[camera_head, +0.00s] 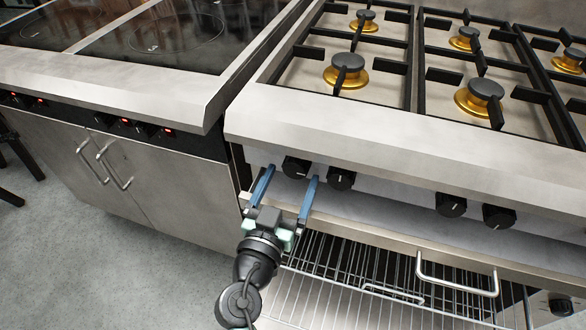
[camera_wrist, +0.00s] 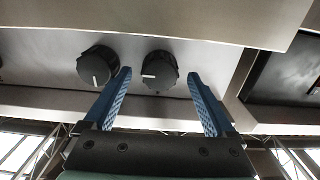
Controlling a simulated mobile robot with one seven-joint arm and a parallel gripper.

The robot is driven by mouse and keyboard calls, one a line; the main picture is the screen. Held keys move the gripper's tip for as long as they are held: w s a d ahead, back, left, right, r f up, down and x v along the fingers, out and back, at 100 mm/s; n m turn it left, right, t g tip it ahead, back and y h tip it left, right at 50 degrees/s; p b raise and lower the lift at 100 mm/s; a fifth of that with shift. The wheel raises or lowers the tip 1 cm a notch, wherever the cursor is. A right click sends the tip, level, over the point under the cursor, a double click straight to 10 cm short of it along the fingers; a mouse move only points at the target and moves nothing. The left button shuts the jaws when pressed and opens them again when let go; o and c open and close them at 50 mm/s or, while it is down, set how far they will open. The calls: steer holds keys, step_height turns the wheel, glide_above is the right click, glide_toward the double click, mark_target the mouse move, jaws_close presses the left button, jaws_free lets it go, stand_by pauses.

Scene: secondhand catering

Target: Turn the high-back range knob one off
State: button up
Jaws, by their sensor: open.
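The high-back range (camera_head: 400,155) has a row of black knobs on its front panel. My gripper (camera_head: 291,174) is open, with its blue fingers pointing at the leftmost knob (camera_head: 296,167). In the wrist view my gripper (camera_wrist: 159,73) has one fingertip on each side of this knob (camera_wrist: 155,64), with visible gaps. Its white mark lies sideways, pointing left in the wrist view. The neighbouring knob (camera_head: 341,179) is just outside the fingers; in the wrist view it is on the left (camera_wrist: 98,66), its mark pointing down. No knob is labelled with a number that I can read.
Two more knobs (camera_head: 451,205) (camera_head: 498,216) sit farther right. Below the panel are an oven door handle (camera_head: 455,283) and wire racks (camera_head: 350,290). A glass-top cooker (camera_head: 130,75) with small red-lit controls stands close on the left. Gold burners and black grates top the range.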

steer(key=shift+x, duration=1.1)
steer(key=c, duration=1.4)
